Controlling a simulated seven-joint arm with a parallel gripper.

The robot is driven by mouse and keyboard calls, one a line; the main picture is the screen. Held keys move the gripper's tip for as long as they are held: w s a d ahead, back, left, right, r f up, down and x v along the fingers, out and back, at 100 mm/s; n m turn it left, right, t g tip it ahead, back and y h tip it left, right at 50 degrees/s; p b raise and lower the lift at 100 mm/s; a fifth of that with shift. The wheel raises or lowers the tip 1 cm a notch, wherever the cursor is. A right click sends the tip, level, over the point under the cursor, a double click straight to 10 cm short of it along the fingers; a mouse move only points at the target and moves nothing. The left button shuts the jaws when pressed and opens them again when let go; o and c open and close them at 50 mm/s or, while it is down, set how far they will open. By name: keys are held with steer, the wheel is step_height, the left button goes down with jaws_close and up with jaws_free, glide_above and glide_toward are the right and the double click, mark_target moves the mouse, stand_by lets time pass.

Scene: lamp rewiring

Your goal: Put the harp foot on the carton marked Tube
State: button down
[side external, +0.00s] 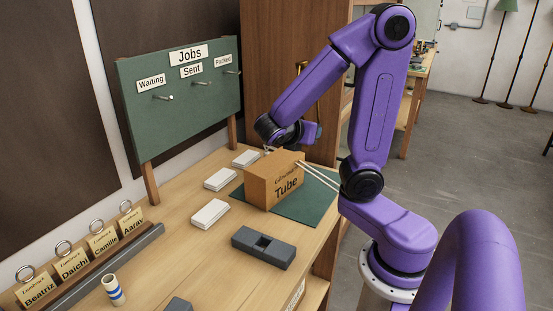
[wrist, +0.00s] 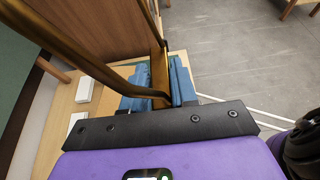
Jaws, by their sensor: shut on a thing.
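The brown carton marked Tube (side external: 286,188) stands upright on the table, partly on a green mat. My gripper (side external: 268,150) is low at the carton's far upper edge; its fingers are mostly hidden there. In the wrist view my gripper (wrist: 158,92) has blue jaws shut on a brass piece, the harp foot (wrist: 159,72). Brass rods (wrist: 85,62) run from between the jaws up past the camera. I cannot tell whether the foot touches the carton.
White card stacks (side external: 220,179) lie left of the carton. A grey block with a recess (side external: 263,247) lies in front. Two thin pale rods (side external: 319,175) stick out right of the carton. A green Jobs board (side external: 180,110) stands behind.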

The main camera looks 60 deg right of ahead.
steer(key=shift+w+d+f, duration=0.9)
steer(key=shift+w+d, duration=0.05)
steer(key=shift+w, duration=0.9)
glide_above(278, 164)
steer(key=f, duration=0.7)
steer(key=shift+s+a+f, duration=0.1)
steer(key=shift+s+a, duration=0.1)
steer(key=shift+s, duration=0.1)
steer(key=shift+w+d+f, duration=0.15)
steer(key=shift+w+f, duration=0.05)
steer(key=shift+f, duration=1.7)
steer(key=shift+f, duration=0.15)
steer(key=c, duration=0.9)
jaws_free()
